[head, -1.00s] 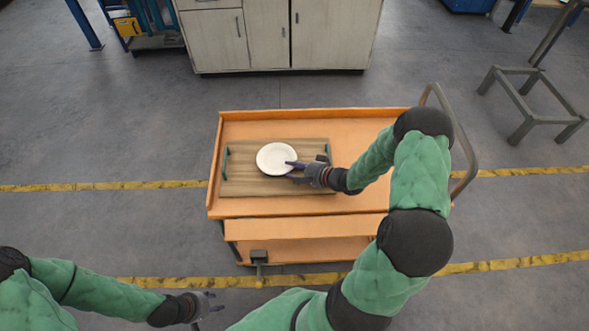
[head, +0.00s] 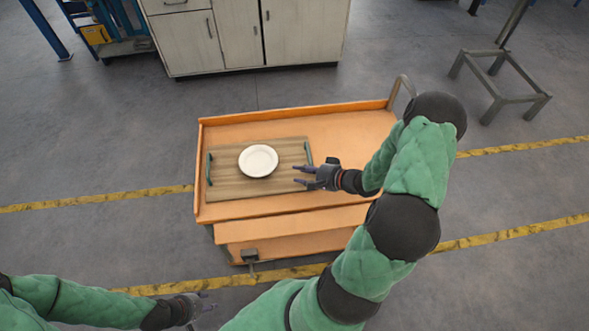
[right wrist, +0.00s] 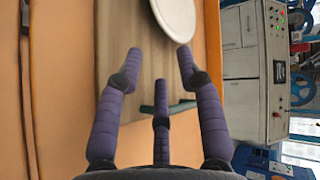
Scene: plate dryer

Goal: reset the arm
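A white plate (head: 258,160) lies flat on a wooden tray (head: 225,185) with dark green handles, on the orange cart. In the right wrist view the plate (right wrist: 175,16) shows at the top, beyond my fingertips. My right gripper (head: 298,176) is open and empty over the right side of the tray, apart from the plate. Its purple fingers stand spread in the right wrist view (right wrist: 158,60). My left gripper (head: 207,302) hangs at the lower left, away from the cart. Its fingers are too small to read clearly.
The orange cart (head: 340,133) has raised edges and a grey handle (head: 404,86) at the right. A white cabinet (head: 245,35) stands behind it, and a grey metal frame (head: 500,90) stands at the right. Floor around the cart is clear.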

